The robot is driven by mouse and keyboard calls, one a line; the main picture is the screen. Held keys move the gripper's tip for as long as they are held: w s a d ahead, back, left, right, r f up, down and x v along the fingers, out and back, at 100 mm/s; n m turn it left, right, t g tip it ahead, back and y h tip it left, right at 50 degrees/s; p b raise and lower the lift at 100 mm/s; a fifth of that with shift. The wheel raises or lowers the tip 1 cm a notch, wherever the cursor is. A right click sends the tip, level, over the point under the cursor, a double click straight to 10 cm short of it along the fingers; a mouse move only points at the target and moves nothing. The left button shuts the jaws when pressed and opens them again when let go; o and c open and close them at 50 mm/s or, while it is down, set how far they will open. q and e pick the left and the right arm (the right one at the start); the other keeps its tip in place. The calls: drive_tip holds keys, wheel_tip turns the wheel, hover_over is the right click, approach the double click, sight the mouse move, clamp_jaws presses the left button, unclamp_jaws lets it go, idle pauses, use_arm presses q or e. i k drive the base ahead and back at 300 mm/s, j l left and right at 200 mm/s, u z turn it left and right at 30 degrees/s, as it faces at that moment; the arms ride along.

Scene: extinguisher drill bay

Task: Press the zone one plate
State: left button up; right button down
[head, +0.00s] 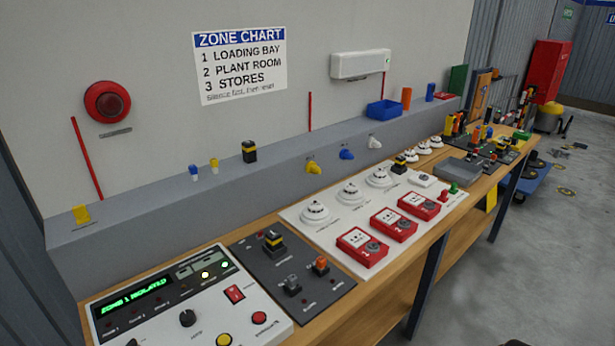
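Three red call points with white press plates sit in a slanting row on a white board. The nearest (362,247) is at the left end, the middle one (394,224) is beyond it, and the third (419,206) is farthest. Their small labels are too small to read, so I cannot tell by marking which is zone one. A control panel (180,312) at the front left has a green display (135,297) that seems to read "ZONE 1 ISOLATED". Neither gripper can be made out; only a small dark shape shows at the bottom edge.
White detectors (315,212) stand behind the call points. A dark switch board (290,272) lies between panel and call points. A grey ledge (270,160) runs behind the wooden bench (372,300). A zone chart (240,66) hangs above.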

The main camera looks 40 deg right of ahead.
sight(356, 238)
drive_tip(key=z, duration=1.55)
